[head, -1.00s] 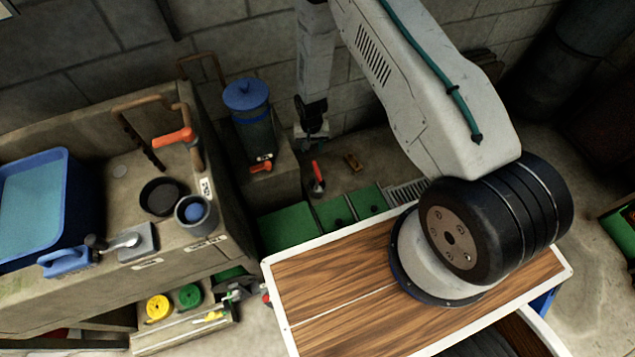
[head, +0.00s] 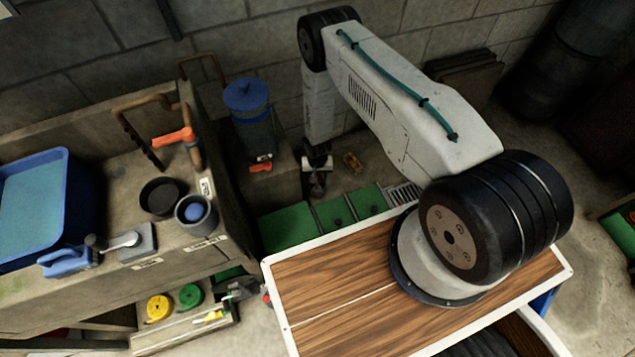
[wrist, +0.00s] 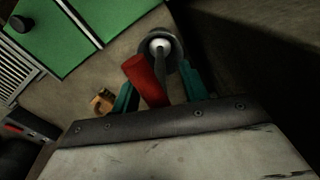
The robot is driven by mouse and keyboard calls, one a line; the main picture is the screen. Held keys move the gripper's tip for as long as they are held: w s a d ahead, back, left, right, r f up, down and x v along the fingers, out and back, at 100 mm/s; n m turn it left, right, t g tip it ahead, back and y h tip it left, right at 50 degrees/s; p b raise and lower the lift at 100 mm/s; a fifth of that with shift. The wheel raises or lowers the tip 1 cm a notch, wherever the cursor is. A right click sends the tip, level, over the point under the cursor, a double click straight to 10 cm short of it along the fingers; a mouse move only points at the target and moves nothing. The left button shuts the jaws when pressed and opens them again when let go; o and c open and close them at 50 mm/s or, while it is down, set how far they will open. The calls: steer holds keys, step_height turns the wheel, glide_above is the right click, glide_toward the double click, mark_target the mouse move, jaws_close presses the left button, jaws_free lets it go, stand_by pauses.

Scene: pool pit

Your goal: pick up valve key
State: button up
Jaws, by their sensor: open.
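A red-handled piece (wrist: 145,80), which looks like the valve key, is in the wrist view. Its red bar lies beside a grey round part with a white centre (wrist: 159,46). My gripper (wrist: 158,92) is open, with one teal finger on each side of the red bar and a dark stem. I cannot tell whether the fingers touch them. In the head view my gripper (head: 315,183) is low in the pit beside the green panels and hides most of this piece.
A small brass-coloured part (head: 352,162) lies on the floor just right of my gripper. Green panels (head: 335,212) and a grate (head: 404,194) are in front. A blue-lidded container (head: 248,115) and the bench (head: 115,185) stand left. The block wall is behind.

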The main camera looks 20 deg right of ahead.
jaws_close()
stand_by(0.3)
